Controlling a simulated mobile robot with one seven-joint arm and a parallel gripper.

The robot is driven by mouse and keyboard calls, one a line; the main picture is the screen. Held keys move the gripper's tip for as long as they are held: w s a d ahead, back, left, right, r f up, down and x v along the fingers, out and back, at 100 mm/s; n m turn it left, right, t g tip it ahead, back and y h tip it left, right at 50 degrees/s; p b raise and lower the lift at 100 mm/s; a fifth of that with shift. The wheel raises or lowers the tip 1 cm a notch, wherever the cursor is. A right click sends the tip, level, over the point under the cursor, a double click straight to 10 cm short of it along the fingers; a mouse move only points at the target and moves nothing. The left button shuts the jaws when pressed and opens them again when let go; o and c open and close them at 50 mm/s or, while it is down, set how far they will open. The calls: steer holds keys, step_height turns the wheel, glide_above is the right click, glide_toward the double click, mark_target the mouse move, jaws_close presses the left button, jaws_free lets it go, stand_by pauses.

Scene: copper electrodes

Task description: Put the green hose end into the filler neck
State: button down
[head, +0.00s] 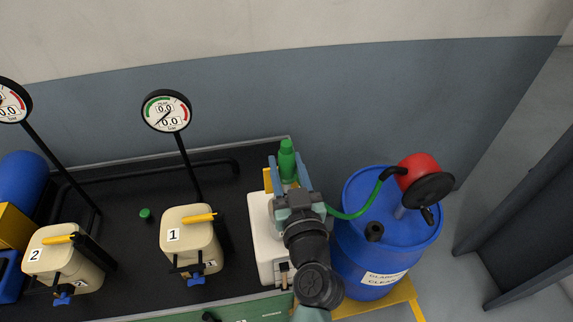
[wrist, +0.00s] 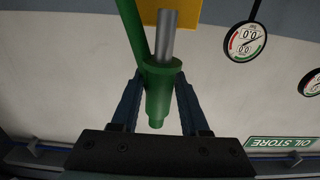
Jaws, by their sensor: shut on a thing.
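My gripper (head: 288,170) is shut on the green hose end (head: 287,152) above the white container (head: 264,238). In the wrist view, the green hose end (wrist: 157,98) sits between the dark blue fingers (wrist: 155,95), and a grey metal spout (wrist: 166,35) sticks out of it. The green hose (head: 350,213) runs from behind my gripper to the red pump reel (head: 417,172) on the blue drum (head: 365,256). I cannot make out the filler neck for certain; my gripper and arm hide part of the white container's top.
Cream canister 1 (head: 188,240) and canister 2 (head: 58,262) stand left on the black bench top (head: 125,205). A gauge (head: 166,111) rises on a pole behind canister 1. A small green cap (head: 145,215) lies between the canisters. A yellow plate (wrist: 192,15) shows beyond the spout.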

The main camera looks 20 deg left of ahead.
mark_target(286, 186)
steer(key=shift+f+b, duration=0.2)
steer(key=shift+b, duration=0.1)
step_height(286, 186, down, 5)
steer(key=b, duration=0.6)
steer(key=shift+f, duration=0.15)
steer(key=shift+f+b, duration=2.9)
steer(key=shift+b, duration=0.5)
jaws_free()
steer(key=shift+s, duration=0.1)
steer(key=b+v, duration=0.3)
steer(key=v, duration=0.7)
steer(key=shift+b, duration=0.3)
